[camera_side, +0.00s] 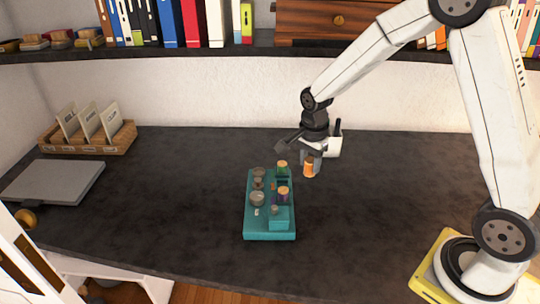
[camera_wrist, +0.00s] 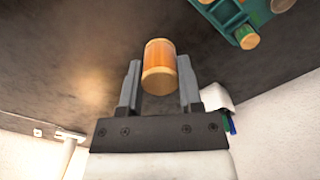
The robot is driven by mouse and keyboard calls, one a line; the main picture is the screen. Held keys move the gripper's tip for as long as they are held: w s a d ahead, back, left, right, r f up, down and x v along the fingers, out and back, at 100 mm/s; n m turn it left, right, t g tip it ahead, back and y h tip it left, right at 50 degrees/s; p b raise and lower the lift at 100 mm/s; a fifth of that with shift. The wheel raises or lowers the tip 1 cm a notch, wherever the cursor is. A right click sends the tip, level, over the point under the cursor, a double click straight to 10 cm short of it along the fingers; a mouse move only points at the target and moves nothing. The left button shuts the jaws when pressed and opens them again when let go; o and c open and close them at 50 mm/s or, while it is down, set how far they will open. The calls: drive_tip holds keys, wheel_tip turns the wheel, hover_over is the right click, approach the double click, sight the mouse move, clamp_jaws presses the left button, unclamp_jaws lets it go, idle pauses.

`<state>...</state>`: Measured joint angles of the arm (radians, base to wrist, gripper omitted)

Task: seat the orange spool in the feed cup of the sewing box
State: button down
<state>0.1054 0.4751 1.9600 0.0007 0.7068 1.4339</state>
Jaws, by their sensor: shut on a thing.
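The orange spool (camera_side: 309,167) has pale ends and hangs from my gripper (camera_side: 312,157), above the dark table and just right of the sewing box's far end. In the wrist view the spool (camera_wrist: 160,66) sits between the two grey fingers of my gripper (camera_wrist: 159,85), which are shut on it. The teal sewing box (camera_side: 258,236) stands on the table and holds a green spool (camera_side: 282,169), a purple spool (camera_side: 283,194) and several grey cups. I cannot tell which is the feed cup. A corner of the box (camera_wrist: 227,22) shows at the top right of the wrist view.
A wicker tray of cards (camera_side: 88,141) and a flat grey slab (camera_side: 52,181) lie at the left. A shelf (camera_side: 160,53) with books runs along the back wall. The table (camera_side: 365,230) is clear right of the box.

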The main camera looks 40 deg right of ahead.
drive_tip(key=w+a, duration=0.1)
drive_tip(key=w, duration=0.5)
drive_tip(key=shift+w, duration=0.25)
drive_tip(key=shift+w, duration=0.1)
approach(259, 174)
drive_tip(key=shift+s+a+f, duration=0.15)
drive_tip(key=shift+s+f, duration=0.3)
drive_tip(key=shift+s, duration=0.3)
drive_tip(key=shift+w+f, duration=0.55)
drive_tip(key=shift+f, duration=0.1)
drive_tip(key=shift+w+f, duration=0.1)
drive_tip(key=shift+f, duration=1.55)
drive_tip(key=shift+f, duration=0.15)
